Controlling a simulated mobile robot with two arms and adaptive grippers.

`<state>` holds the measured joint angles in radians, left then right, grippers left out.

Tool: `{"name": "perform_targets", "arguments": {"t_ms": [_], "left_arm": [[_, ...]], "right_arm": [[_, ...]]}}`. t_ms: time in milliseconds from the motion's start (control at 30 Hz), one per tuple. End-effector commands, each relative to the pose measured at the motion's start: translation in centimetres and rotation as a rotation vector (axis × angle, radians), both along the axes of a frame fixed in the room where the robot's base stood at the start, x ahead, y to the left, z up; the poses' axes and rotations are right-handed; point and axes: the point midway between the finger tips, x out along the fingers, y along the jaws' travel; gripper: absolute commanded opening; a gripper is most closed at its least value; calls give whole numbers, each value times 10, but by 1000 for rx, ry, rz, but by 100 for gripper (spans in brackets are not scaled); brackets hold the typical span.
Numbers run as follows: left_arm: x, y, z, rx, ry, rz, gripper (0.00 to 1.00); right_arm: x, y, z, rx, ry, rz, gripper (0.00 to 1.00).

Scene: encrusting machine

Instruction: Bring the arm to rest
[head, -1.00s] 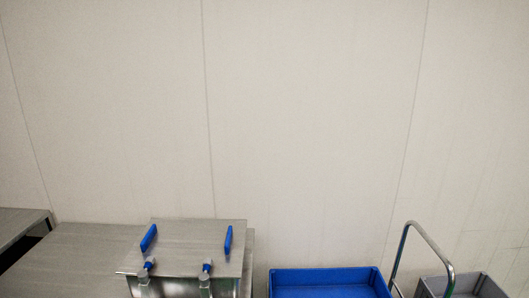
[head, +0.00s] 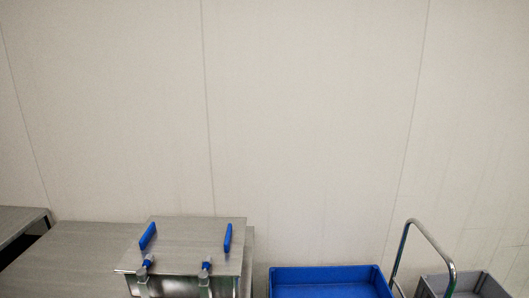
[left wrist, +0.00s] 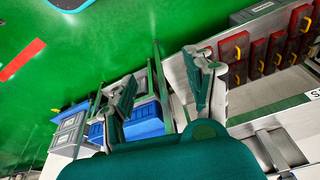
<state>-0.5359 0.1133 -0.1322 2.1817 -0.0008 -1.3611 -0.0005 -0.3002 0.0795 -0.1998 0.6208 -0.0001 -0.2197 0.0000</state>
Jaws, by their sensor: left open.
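My left gripper (left wrist: 163,78) shows in the left wrist view. Its two grey-green fingers are spread apart with nothing between them, above a green floor with equipment beyond. Neither arm nor gripper shows in the head view, and my right gripper is in no frame.
In the head view a metal box (head: 185,240) with blue handles stands on a steel table (head: 75,255). A blue crate (head: 325,274) and a grey crate (head: 436,283) are to its right. The left wrist view shows red blocks (left wrist: 236,45) and green floor (left wrist: 110,45).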

Motion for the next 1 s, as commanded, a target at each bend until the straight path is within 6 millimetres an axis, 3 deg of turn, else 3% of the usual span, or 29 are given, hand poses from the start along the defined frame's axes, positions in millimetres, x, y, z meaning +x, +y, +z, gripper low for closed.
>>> {"name": "perform_targets", "arguments": {"t_ms": [167,333,500,600,700,800,1000], "left_arm": [[-2,-1,-70,2,31,-4,54],[-19,1,-164,5,69,-10,54],[-66,7,-268,11,114,-20,54],[-103,14,-317,14,139,-26,54],[-140,20,-351,16,158,-31,54],[-169,26,-372,19,171,-34,54],[-196,32,-385,21,182,-39,54]], "right_arm": [[0,0,-9,0,0,0,0],[0,0,-20,0,1,0,0],[0,0,-32,0,1,0,0],[0,-1,-38,-1,1,0,0],[0,-1,-44,-1,1,0,0],[0,0,-47,-1,1,0,0],[0,-1,-49,-1,1,0,0]]}}
